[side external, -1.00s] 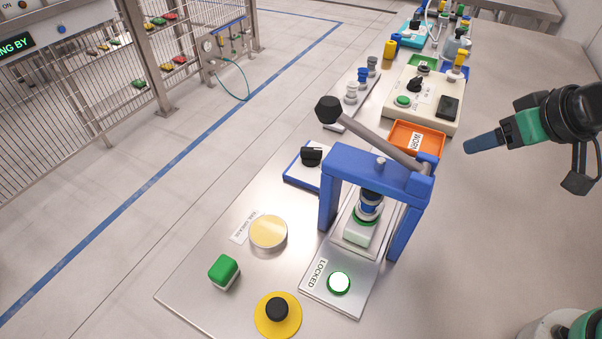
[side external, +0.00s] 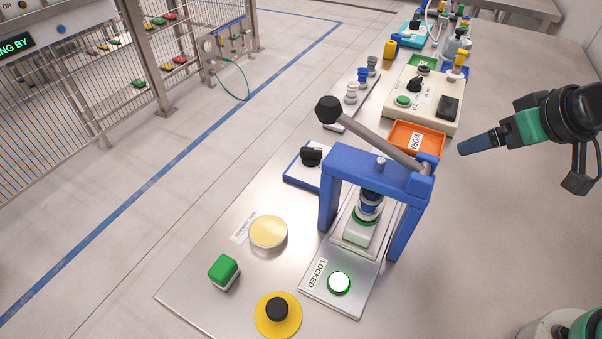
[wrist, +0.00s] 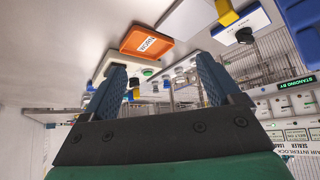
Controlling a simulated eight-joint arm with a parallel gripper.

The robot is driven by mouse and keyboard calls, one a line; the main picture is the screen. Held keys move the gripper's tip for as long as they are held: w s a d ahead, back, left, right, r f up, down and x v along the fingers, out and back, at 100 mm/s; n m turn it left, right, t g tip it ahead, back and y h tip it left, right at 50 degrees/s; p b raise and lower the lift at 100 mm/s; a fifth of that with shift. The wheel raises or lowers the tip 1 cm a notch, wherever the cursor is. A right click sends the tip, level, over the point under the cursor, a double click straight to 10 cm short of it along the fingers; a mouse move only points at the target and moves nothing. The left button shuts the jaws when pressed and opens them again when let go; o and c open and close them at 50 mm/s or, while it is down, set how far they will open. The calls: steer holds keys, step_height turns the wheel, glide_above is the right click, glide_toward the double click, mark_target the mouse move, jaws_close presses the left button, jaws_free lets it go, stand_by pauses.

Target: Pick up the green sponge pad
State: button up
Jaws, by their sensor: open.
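A small block with a green top and white lower part (side external: 224,271) sits at the near left end of the bench; it looks like the green sponge pad. A second white and green piece (side external: 360,231) lies under the blue press. My gripper (side external: 463,147) hangs over the right side of the bench, far from the block, near the orange tray. In the wrist view my gripper (wrist: 163,80) has two blue fingers spread apart with nothing between them. The green-topped block is not clearly seen in the wrist view.
The blue press (side external: 375,165) with its long lever stands between my gripper and the block. A yellow disc (side external: 268,232) and a black knob on a yellow base (side external: 277,310) flank the block. The orange tray (side external: 405,136) and control box (side external: 438,116) stand behind.

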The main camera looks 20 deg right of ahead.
steer(key=w+a+r+n+g+y, duration=0.15)
steer(key=w+a+r, duration=0.25)
steer(key=a+r, duration=0.45)
steer(key=n+g+h, duration=0.2)
steer(key=n+g, duration=0.4)
steer(key=n, duration=0.2)
glide_above(221, 266)
step_height(221, 266, down, 4)
steer(key=shift+m+y, duration=0.25)
step_height(221, 266, down, 17)
steer(key=shift+f, duration=0.4)
jaws_close()
